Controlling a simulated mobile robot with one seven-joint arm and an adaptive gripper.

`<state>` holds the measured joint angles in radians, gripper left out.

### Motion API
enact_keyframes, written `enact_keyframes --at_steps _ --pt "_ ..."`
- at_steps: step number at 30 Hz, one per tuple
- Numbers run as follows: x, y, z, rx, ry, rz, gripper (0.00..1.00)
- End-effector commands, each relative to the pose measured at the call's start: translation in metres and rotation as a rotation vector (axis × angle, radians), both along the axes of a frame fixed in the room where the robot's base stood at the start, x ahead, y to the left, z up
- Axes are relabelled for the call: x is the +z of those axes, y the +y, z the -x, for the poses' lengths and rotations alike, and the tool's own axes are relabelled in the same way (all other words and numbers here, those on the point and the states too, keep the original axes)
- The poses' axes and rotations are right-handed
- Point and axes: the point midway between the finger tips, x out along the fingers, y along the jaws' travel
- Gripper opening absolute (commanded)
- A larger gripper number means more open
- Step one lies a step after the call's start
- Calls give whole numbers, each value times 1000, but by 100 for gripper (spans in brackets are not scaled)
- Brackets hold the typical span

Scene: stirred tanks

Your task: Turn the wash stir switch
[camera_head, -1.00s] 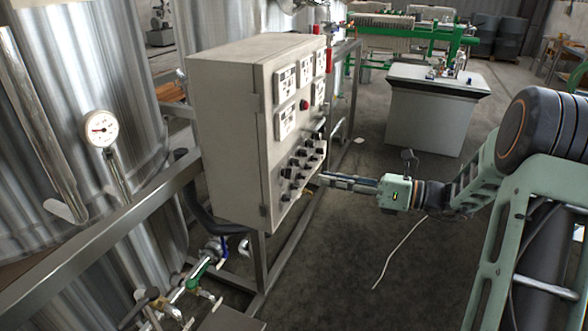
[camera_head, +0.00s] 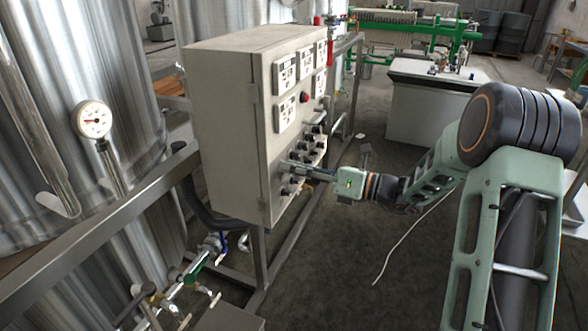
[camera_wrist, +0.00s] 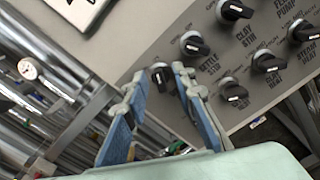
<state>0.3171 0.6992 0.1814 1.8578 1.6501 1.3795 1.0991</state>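The grey control box (camera_head: 232,140) carries several black rotary switches on its panel. In the wrist view a black switch (camera_wrist: 160,76) shows between the fingertips of my gripper (camera_wrist: 158,80); its label is hidden behind a finger. The fingers are open, one on each side of that switch in the picture; I cannot tell whether they touch it. No readable label says wash stir. Neighbouring switches include the settle stir switch (camera_wrist: 194,44) and the clay stir switch (camera_wrist: 234,10). In the head view my gripper (camera_head: 303,171) is at the panel's lower switches.
A steel tank with a gauge (camera_head: 93,119) stands at left, behind a metal rail. Piping with valves (camera_head: 195,275) lies below the box. A red button (camera_head: 305,97) sits above the switches. A white-topped counter (camera_head: 430,110) stands behind. Open floor lies right of the box.

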Motion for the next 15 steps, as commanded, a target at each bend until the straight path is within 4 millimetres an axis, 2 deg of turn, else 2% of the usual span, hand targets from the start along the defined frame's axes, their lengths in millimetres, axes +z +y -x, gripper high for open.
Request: enact_keyframes --at_steps 8,15 --pt "0 1 0 0 0 0 24" --pt "0 1 0 0 0 0 0"
